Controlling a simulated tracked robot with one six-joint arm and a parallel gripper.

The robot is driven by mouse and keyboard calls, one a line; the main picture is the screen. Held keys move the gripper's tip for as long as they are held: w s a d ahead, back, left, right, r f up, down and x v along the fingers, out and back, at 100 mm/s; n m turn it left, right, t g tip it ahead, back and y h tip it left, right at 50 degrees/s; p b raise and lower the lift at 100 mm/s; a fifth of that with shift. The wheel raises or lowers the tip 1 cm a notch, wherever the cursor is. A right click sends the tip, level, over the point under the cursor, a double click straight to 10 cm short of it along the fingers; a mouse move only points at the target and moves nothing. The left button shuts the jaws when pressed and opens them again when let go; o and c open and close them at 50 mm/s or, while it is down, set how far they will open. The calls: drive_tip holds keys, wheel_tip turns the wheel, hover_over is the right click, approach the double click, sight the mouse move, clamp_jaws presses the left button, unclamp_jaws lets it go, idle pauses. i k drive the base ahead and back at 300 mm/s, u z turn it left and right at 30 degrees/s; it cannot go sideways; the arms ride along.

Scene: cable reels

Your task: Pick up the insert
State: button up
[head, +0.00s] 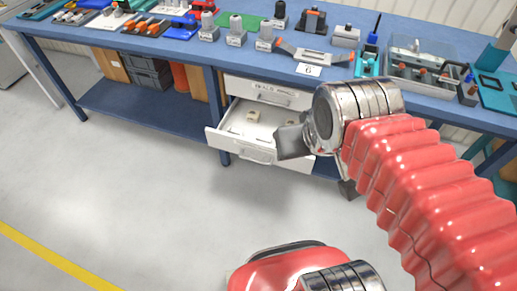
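A small beige block (253,116), which may be the insert, lies in an open white drawer (228,136) under the blue workbench. A second small pale piece seems to lie just in front of it; it is too small to tell what it is. My gripper (290,143) is a dark grey shape at the end of my red-sleeved arm. It hangs in front of the drawer's right part, to the right of the beige block, and hides that part of the drawer. I cannot make out its fingers or anything between them.
A closed labelled drawer (268,93) sits directly above the open one. The workbench (120,41) is crowded with fixtures, tools and a clear-lidded case (422,65). Black crates (148,73) stand on the lower shelf at left. The grey floor (120,180) in front is clear.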

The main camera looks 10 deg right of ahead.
sight(234, 131)
drive_tip(key=i, duration=0.8)
drive_tip(key=z, duration=0.75)
